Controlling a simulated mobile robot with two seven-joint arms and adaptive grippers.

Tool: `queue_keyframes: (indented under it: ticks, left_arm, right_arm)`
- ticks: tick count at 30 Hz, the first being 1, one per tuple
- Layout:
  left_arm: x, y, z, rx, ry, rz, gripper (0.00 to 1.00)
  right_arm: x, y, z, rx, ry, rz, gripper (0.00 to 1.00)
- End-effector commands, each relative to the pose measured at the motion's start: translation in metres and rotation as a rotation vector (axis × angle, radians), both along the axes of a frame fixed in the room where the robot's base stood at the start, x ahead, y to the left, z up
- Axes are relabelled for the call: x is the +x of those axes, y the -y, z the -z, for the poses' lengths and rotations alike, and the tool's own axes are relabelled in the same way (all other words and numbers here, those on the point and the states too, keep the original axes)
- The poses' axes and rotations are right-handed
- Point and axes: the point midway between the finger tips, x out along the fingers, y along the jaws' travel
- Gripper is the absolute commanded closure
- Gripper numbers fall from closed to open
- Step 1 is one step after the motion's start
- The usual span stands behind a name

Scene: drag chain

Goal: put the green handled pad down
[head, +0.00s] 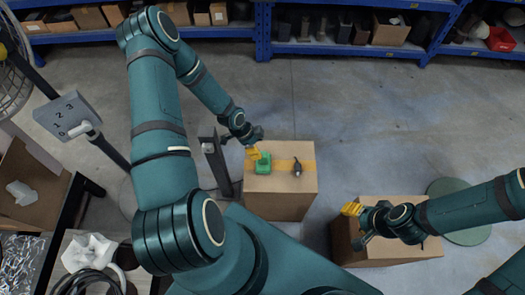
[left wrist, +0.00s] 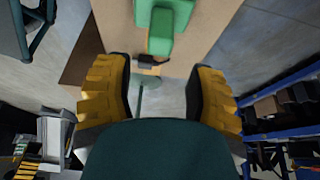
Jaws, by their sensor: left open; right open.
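The green handled pad (head: 263,163) appears to rest on top of a taped cardboard box (head: 278,206), near its back left corner. In the left wrist view the pad (left wrist: 162,28) shows at the top, with its raised handle towards me. My left gripper (head: 253,153) is at the pad's back left in the head view. Its two yellow fingers stand wide apart in the left wrist view (left wrist: 159,95), with the pad beyond their tips and nothing held between them. My right gripper (head: 352,209) is over a second cardboard box (head: 410,252), open and empty.
A small dark object (head: 297,168) lies on the taped box, right of the pad. A dark post (head: 215,160) stands close to that box's left side. Blue shelving (head: 345,50) runs along the back. Grey floor (head: 340,120) is clear between.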

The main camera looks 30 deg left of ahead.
Motion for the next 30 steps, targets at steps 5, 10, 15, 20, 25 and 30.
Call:
queue_keyframes:
  ticks: [5,10,15,20,25,30]
  left_arm:
    - [-0.006,-0.01,-0.028,0.0,0.001,0.0,0.45]
    - [-0.008,-0.014,-0.038,0.001,0.001,0.001,0.45]
    - [-0.008,-0.005,-0.041,-0.013,-0.008,-0.016,0.45]
    - [-0.011,0.055,-0.056,-0.103,-0.087,-0.181,0.45]
    - [-0.035,0.137,-0.079,-0.198,-0.261,-0.519,0.45]
    - [-0.069,0.182,-0.096,-0.212,-0.395,-0.84,0.45]
  right_arm:
    - [-0.001,0.0,-0.007,0.0,-0.003,-0.001,0.45]
    - [-0.002,0.0,-0.009,0.001,-0.005,-0.001,0.45]
    - [-0.002,0.0,-0.009,0.001,-0.005,-0.001,0.45]
    - [-0.002,0.0,-0.009,0.001,-0.005,-0.001,0.45]
    - [-0.002,0.0,-0.009,0.001,-0.005,-0.001,0.45]
    - [-0.002,0.0,-0.009,0.001,-0.005,-0.001,0.45]
